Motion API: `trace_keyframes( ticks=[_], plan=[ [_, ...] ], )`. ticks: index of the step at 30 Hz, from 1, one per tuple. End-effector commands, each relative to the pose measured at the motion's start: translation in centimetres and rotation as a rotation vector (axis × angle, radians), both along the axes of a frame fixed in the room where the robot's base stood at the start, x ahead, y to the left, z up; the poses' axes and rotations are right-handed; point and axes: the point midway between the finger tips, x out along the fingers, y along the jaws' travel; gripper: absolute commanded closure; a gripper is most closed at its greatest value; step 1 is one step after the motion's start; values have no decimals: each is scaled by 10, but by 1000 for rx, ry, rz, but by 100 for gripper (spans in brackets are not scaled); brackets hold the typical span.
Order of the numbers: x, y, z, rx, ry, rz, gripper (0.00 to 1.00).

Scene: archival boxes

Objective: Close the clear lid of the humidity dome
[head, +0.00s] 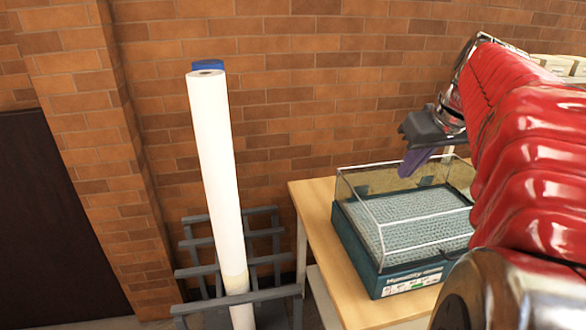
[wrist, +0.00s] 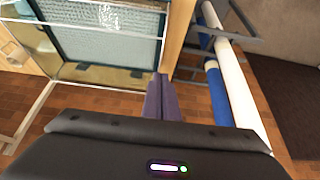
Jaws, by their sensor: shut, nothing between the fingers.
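The humidity dome (head: 405,278) stands on the wooden table in the head view, with a teal base and a pale blue-green textured mat inside. Its clear lid (head: 358,200) shows as thin bright edges and see-through panels above the base. How far the lid is open is hard to tell. The wrist view shows part of the dome (wrist: 110,45) at the upper left, with pale edge lines running to the lower left. My gripper (head: 411,166) is shut and empty, its purple fingers near the dome's far left side. The fingers (wrist: 161,82) also show in the wrist view; contact is unclear.
The table (head: 318,232) has a narrow bare strip left of the dome. A grey rack (head: 195,272) left of it holds a tall white roll (head: 222,170) and a blue roll (wrist: 218,95). A brick wall (head: 280,85) stands close behind. Pale boxes (head: 557,65) are at upper right.

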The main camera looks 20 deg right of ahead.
Motion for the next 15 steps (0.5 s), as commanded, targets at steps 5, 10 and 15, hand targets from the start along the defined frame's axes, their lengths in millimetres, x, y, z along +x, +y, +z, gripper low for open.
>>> trace_keyframes(
  ticks=[5,10,15],
  plan=[
    [-3,-3,0,0,0,-9,100],
    [-5,-4,0,0,0,-15,100],
    [-5,-5,0,0,0,-17,100]
  ],
)
